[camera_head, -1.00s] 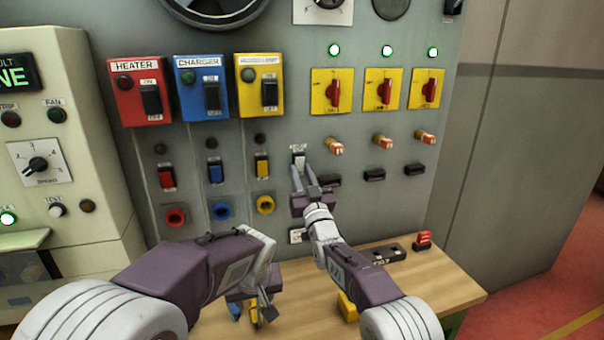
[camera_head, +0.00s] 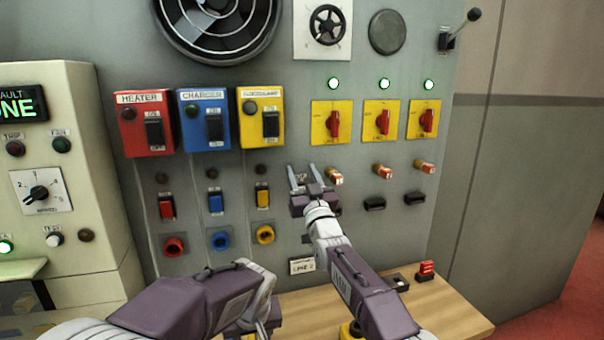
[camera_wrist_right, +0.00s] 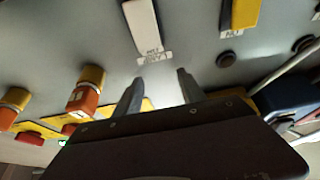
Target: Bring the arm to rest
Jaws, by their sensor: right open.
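My right gripper (camera_head: 302,168) is in front of the grey panel, its two fingers spread apart and pointing up. Nothing shows between them. In the right wrist view its fingertips (camera_wrist_right: 159,78) are also apart and empty, below a white switch (camera_wrist_right: 142,25) with a small label. My right arm reaches up from the bottom of the head view. My left arm comes in at the lower left; its gripper (camera_head: 264,325) is low over the bench, partly cut off by the frame edge, and I cannot tell its opening.
Yellow plates with red rotary switches (camera_head: 335,123) and orange-tipped plugs (camera_head: 383,168) are right of my right gripper. Coloured boxes (camera_head: 202,122) and rocker switches are on its left. A wooden bench (camera_head: 455,318) lies below, with a red block (camera_head: 426,270) on it.

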